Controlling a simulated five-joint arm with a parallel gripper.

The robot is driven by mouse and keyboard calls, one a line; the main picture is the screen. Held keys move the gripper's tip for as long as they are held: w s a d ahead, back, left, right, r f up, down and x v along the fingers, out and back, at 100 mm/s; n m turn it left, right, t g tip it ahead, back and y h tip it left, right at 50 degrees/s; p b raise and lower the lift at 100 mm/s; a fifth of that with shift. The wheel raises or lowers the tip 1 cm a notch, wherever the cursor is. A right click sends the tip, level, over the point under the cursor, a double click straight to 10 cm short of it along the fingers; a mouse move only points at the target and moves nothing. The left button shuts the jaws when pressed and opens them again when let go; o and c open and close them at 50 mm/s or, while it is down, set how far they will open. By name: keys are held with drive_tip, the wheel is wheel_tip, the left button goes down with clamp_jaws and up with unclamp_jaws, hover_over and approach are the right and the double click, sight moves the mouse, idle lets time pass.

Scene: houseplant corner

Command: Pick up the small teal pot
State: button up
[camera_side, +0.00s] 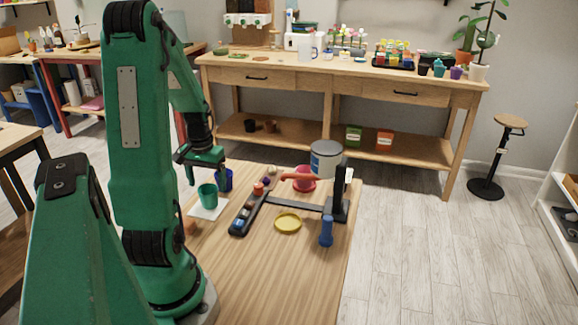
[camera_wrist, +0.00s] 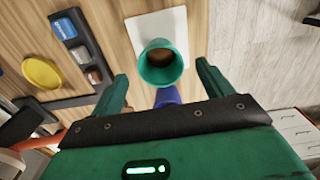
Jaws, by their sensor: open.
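The small teal pot (camera_side: 207,198) stands on a white square (camera_side: 197,212) on the wooden table. In the wrist view the teal pot (camera_wrist: 160,64) shows its round rim and a brown inside, and the white square (camera_wrist: 135,30) shows around it. My gripper (camera_side: 206,172) is just above the pot in the side view. In the wrist view my gripper (camera_wrist: 162,72) is open, with one finger to each side of the pot and gaps between. It holds nothing. A blue pot (camera_side: 226,181) stands close beside the teal one and is partly hidden in the wrist view (camera_wrist: 167,97).
A dark tray (camera_side: 238,229) with several small items lies right of the teal pot. The table's front is clear.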

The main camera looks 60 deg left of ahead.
sight(208, 190)
drive_tip(key=shift+f, duration=0.1)
drive_tip(key=shift+s+f, duration=0.1)
drive_tip(key=shift+f, duration=2.4)
drive_tip(key=c, duration=1.1)
drive_tip(key=shift+o, duration=0.2)
drive_tip(key=shift+r, duration=0.15)
drive_tip(key=shift+r, duration=0.65)
wheel_tip(208, 190, up, 3)
drive_tip(key=shift+d, duration=0.15)
drive_tip(key=w+d+r, duration=0.6)
drive_tip(key=d, duration=0.3)
drive_tip(key=shift+d+r, duration=0.25)
drive_tip(key=shift+d, duration=0.1)
